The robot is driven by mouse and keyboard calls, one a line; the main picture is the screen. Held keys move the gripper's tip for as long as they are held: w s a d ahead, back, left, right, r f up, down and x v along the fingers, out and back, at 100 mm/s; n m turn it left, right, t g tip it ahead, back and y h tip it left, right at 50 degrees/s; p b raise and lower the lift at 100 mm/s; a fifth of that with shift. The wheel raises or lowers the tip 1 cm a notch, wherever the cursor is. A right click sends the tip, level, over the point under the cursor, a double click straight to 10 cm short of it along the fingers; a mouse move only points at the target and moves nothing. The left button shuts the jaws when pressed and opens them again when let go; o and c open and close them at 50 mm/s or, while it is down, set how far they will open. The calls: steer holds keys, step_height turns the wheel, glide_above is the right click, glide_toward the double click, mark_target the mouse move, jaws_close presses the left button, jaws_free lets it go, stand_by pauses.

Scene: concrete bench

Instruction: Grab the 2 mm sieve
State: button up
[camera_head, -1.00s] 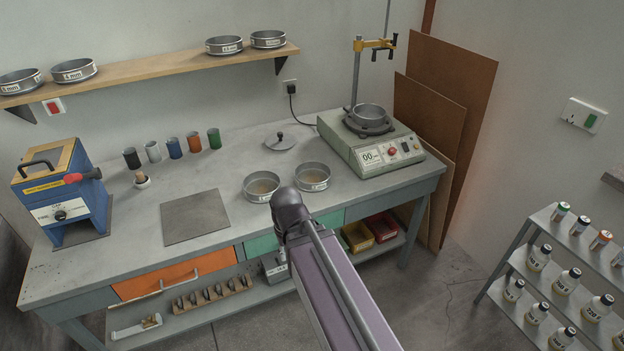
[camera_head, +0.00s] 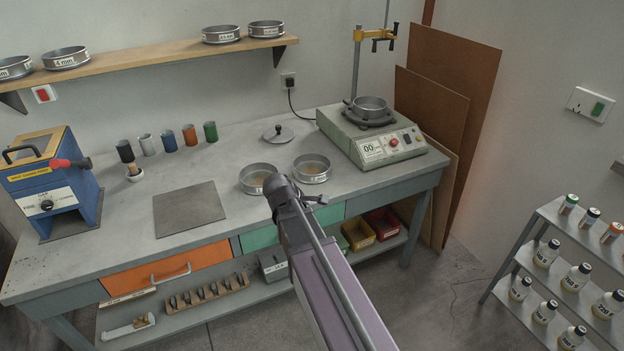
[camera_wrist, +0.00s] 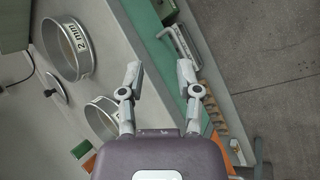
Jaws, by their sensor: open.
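The 2 mm sieve (camera_wrist: 67,48) is a round metal sieve with its label readable in the wrist view. It appears to be the right one of two sieves on the bench in the head view (camera_head: 312,169). The second sieve (camera_head: 257,179) sits to its left, partly behind my arm; it also shows in the wrist view (camera_wrist: 101,117), its label unreadable. My gripper (camera_wrist: 160,72) is open and empty, its fingers apart over the bench's front edge. The 2 mm sieve lies left of the fingers in the wrist view, untouched. In the head view my wrist hides much of the gripper.
A sieve shaker (camera_head: 371,140) with a pan on top stands right of the sieves, beside a clamp stand. A lid (camera_head: 278,134) lies behind them. A grey mat (camera_head: 189,209) and several cups are further left. More sieves stand on the wall shelf (camera_head: 160,59). Drawers lie below the bench's front.

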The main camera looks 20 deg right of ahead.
steer(key=w+d+n+t+h+b, duration=0.1)
steer(key=w+n+b, duration=0.1)
steer(key=w+n, duration=0.2)
steer(key=w+d+n+t+h+b, duration=0.1)
steer(key=w+d+n+h+b, duration=0.1)
steer(key=w+n, duration=0.2)
steer(key=w+d+n+t+h+b, duration=0.1)
steer(key=w+d+n+b, duration=0.1)
steer(key=w+n, duration=0.2)
steer(key=shift+w+d+r+t+h, duration=0.1)
steer(key=shift+w+d+t+h, duration=0.1)
steer(key=shift+d+t+h, duration=0.15)
steer(key=shift+w+r+n+t, duration=0.25)
steer(key=shift+w+n+t, duration=0.1)
steer(key=shift+n, duration=0.45)
steer(key=shift+f+b, duration=0.1)
steer(key=shift+b, duration=0.2)
steer(key=b+x, duration=0.2)
steer(key=x, duration=0.5)
steer(key=shift+d+b, duration=0.1)
steer(key=shift+b, duration=0.3)
steer(key=shift+w+d+f, duration=0.2)
steer(key=shift+w+d, duration=0.15)
steer(key=shift+d, duration=0.2)
steer(key=shift+b+x, duration=1)
steer(key=shift+x, duration=1.65)
steer(key=shift+r, duration=0.25)
